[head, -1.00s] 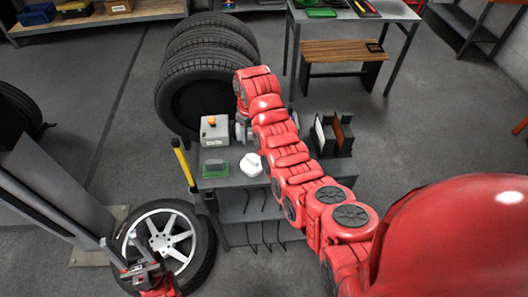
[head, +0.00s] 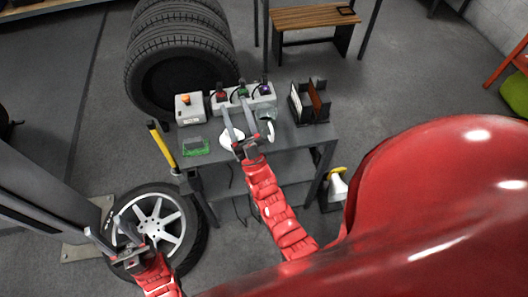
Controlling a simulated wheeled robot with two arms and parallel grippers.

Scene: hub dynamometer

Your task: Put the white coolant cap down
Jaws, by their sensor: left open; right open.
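The white coolant cap (head: 228,141) rests on the grey workbench (head: 290,140), partly hidden behind my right gripper. My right gripper (head: 235,105) is open, its two fingers reaching over the bench. One finger crosses in front of the cap; I cannot tell whether it touches. My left gripper (head: 107,230) is open and empty, in front of the wheel at the lower left.
On the bench stand a grey box with an orange button (head: 189,108), a green-based item (head: 195,147), a rack of coloured-top items (head: 262,92) and a folder holder (head: 310,102). Stacked tyres (head: 180,60) stand behind. A wheel (head: 160,222) is at the lower left.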

